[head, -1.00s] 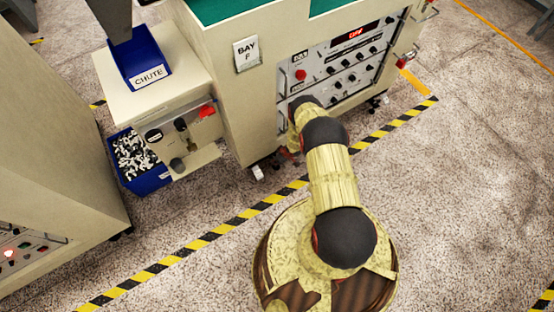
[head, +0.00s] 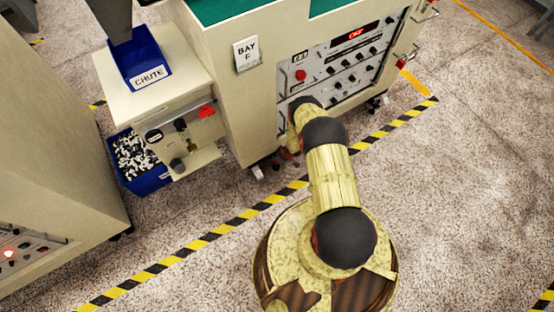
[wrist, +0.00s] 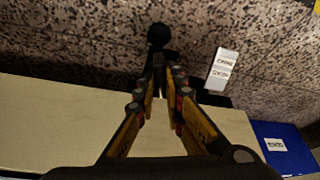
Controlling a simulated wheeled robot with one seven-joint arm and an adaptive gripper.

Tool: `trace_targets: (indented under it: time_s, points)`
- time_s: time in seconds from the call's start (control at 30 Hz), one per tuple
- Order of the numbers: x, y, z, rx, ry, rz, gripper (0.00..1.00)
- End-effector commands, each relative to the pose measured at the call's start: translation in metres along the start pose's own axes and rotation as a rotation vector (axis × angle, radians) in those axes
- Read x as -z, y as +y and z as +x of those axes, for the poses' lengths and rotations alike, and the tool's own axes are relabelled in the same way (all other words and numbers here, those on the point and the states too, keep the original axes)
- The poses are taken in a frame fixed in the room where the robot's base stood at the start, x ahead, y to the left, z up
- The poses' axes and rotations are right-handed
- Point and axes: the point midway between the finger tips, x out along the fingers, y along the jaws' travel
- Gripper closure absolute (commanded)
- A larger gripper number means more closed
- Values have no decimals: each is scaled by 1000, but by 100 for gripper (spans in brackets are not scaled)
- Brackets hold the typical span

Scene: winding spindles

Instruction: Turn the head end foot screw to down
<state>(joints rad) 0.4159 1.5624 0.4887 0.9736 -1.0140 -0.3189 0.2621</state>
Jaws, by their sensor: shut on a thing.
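In the wrist view the two fingers of my gripper (wrist: 160,88) are closed together on a narrow dark piece, which I take to be the foot screw (wrist: 158,62). A round black shape shows just beyond it against the speckled floor; I cannot tell whether it is the screw's foot or something else. A small white label (wrist: 222,70) with two lines of upside-down text stands to the right of the fingers. In the head view my gripper is low at the front of the beige BAY F machine (head: 245,110), mostly hidden behind my arm. The screw's turn position cannot be read.
A blue crate of small parts (head: 140,160) is below. The right floor is clear.

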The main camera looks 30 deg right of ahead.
Motion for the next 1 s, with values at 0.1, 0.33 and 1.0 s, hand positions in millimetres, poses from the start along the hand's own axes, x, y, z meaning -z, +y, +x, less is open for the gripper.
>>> trace_targets:
  time_s: [0.1, 0.33, 1.0]
  points:
    - [0, -1, 0, -13, -1, 31, 100]
    - [0, -3, -1, -67, -2, 163, 100]
    - [2, -6, 2, -299, -1, 722, 100]
